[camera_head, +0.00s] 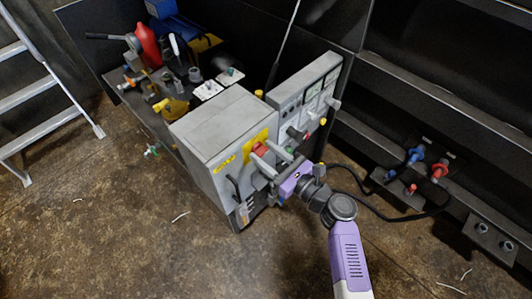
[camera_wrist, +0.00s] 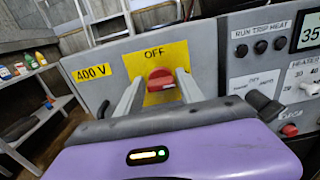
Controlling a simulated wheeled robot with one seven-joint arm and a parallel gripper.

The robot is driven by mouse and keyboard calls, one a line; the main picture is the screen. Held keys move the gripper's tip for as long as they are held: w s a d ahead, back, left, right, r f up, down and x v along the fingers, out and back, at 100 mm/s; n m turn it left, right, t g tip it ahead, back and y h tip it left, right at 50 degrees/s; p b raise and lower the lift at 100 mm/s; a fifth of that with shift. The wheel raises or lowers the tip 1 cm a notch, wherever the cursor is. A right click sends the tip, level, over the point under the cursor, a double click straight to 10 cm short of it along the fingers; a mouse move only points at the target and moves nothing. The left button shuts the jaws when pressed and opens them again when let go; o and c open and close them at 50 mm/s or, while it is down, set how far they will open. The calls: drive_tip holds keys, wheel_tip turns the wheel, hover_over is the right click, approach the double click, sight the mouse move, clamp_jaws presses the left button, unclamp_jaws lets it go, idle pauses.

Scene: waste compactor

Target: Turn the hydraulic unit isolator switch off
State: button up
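The isolator switch is a red rotary knob (camera_head: 260,147) on a yellow plate on the front of the grey cabinet (camera_head: 217,130). In the wrist view the red knob (camera_wrist: 160,78) sits at the middle of the yellow plate (camera_wrist: 175,54), under the word OFF. My gripper (camera_head: 262,152) is in front of the cabinet, pointing at the switch. In the wrist view my gripper (camera_wrist: 160,84) is open, one finger on each side of the knob. Gaps show between fingers and knob.
A yellow 400 V label (camera_wrist: 91,72) is left of the switch. A control panel (camera_head: 305,90) with knobs and gauges stands to the right. Blue (camera_head: 416,154) and red (camera_head: 440,170) couplings are on the wall at right. A ladder (camera_head: 45,95) stands at left. The front floor is mostly clear.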

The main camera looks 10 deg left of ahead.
clamp_jaws()
drive_tip(key=shift+f+n+b, duration=0.15)
drive_tip(key=shift+n+b, duration=0.2)
drive_tip(key=shift+n, duration=0.05)
drive_tip(key=shift+s+a+f+n+b, duration=0.1)
drive_tip(key=shift+s+f+n+b, duration=0.05)
drive_tip(key=shift+n+b, duration=3.75)
drive_tip(key=shift+s+f+n+b, duration=0.1)
drive_tip(key=shift+n+b, duration=3.05)
drive_tip(key=shift+n, duration=1.65)
drive_tip(key=shift+o, duration=2.1)
unclamp_jaws()
drive_tip(key=shift+r, duration=0.1)
